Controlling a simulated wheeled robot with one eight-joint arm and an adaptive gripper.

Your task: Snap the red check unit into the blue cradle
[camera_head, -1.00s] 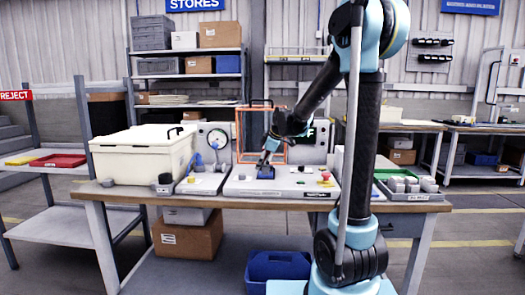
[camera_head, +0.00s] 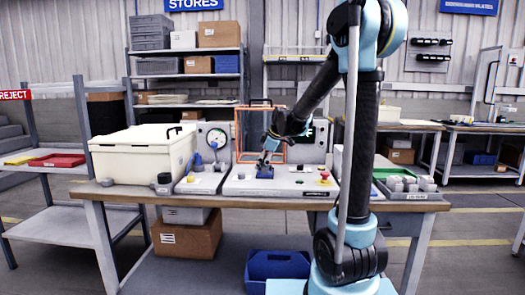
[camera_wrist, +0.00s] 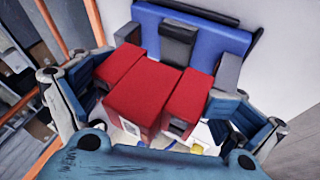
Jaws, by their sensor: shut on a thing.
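The red check unit (camera_wrist: 148,92) fills the middle of the wrist view as a blocky red body with side blocks. My gripper (camera_head: 266,158) is shut on it, with a finger on each side in the wrist view. The blue cradle (camera_wrist: 212,38) lies just beyond the red unit, with a dark grey block at its middle. In the head view the blue cradle (camera_head: 265,174) sits on the pale bench fixture, directly below my gripper. The red unit is hard to make out there, and I cannot tell whether it is seated in the cradle.
An orange frame (camera_head: 238,130) stands around the back of my gripper. A dial gauge (camera_head: 216,139) is to the left, beside a cream case (camera_head: 140,158). A red button (camera_head: 325,176) is on the fixture's right. A tray of grey parts (camera_head: 410,193) stands at the bench's right end.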

